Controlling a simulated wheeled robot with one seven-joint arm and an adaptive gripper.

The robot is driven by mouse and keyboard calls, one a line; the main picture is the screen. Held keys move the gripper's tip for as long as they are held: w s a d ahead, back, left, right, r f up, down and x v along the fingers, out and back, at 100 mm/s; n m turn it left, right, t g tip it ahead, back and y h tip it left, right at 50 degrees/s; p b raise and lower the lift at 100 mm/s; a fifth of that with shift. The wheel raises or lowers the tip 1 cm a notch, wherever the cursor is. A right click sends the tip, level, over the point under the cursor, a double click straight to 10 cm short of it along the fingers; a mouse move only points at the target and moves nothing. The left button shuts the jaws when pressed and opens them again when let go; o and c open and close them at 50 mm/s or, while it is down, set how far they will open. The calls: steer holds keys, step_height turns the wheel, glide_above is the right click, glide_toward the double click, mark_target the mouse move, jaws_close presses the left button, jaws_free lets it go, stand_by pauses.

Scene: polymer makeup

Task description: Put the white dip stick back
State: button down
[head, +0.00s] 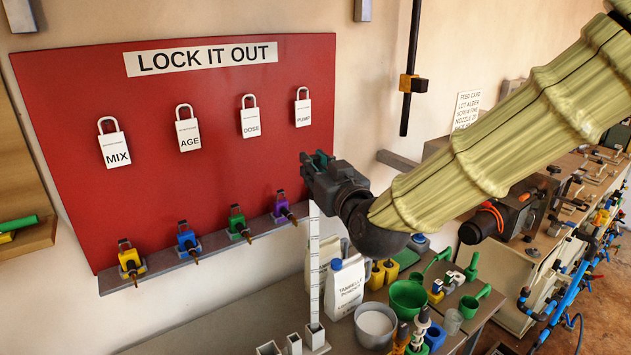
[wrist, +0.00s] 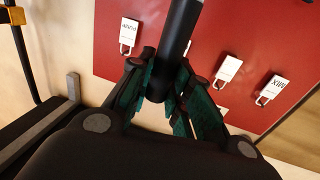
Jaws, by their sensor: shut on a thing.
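The white dip stick (head: 314,265) is a tall, thin, marked strip. It stands upright below my gripper (head: 314,168), and its top is hidden by the gripper. My gripper is shut on its upper end, in front of the red board's right edge. The stick's lower end meets a small square socket (head: 315,337) on the bench. I cannot tell how deep it sits.
Other square sockets (head: 268,349) stand to the left. The red lockout board (head: 215,160) with padlocks is behind. The bench's left part is clear.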

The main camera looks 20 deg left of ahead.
step_height(320, 180, down, 3)
steer(key=shift+w+f+p, duration=0.15)
steer(key=shift+f+p, duration=0.05)
steer(key=shift+p, duration=0.45)
steer(key=shift+f, duration=0.15)
steer(key=shift+f, duration=0.2)
steer(key=c, duration=1.3)
jaws_free()
steer(key=shift+r, duration=0.1)
steer(key=shift+r, duration=0.1)
steer(key=b+v, duration=0.5)
steer(key=v, duration=0.7)
